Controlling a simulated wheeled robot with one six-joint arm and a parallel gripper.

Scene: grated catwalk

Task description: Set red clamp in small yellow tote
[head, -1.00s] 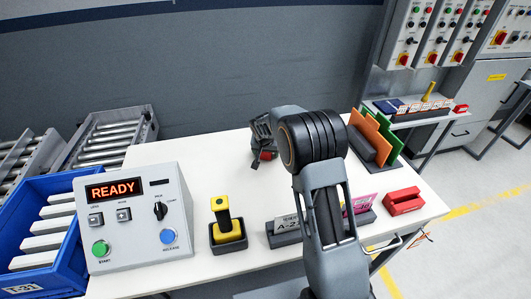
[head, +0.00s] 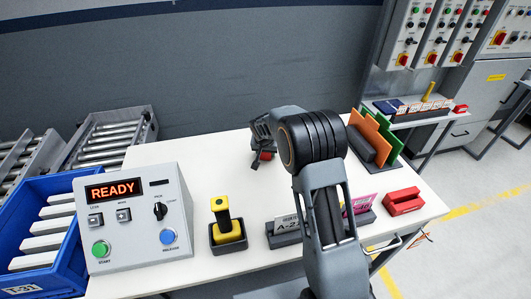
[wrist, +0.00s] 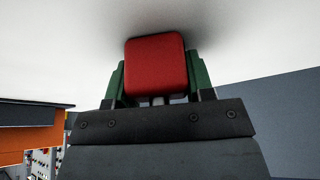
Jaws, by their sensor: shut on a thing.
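My gripper (wrist: 155,85) is shut on a red block-like thing, which I take to be the red clamp (wrist: 156,66). In the wrist view its rounded red face sits between the two green fingers, close to a white surface with a soft shadow. In the head view my gripper (head: 262,154) is over the far part of the white table, left of my arm, and only a little red shows there. Most of the clamp's shape is hidden. I cannot make out a small yellow tote in either view.
A control box (head: 138,220) reading READY stands at the table's left. A yellow-and-black device (head: 228,232) sits in a dark holder. A red item (head: 403,201) lies at right, near orange and green panels (head: 375,138). A blue crate (head: 38,235) stands left. The table's back left is clear.

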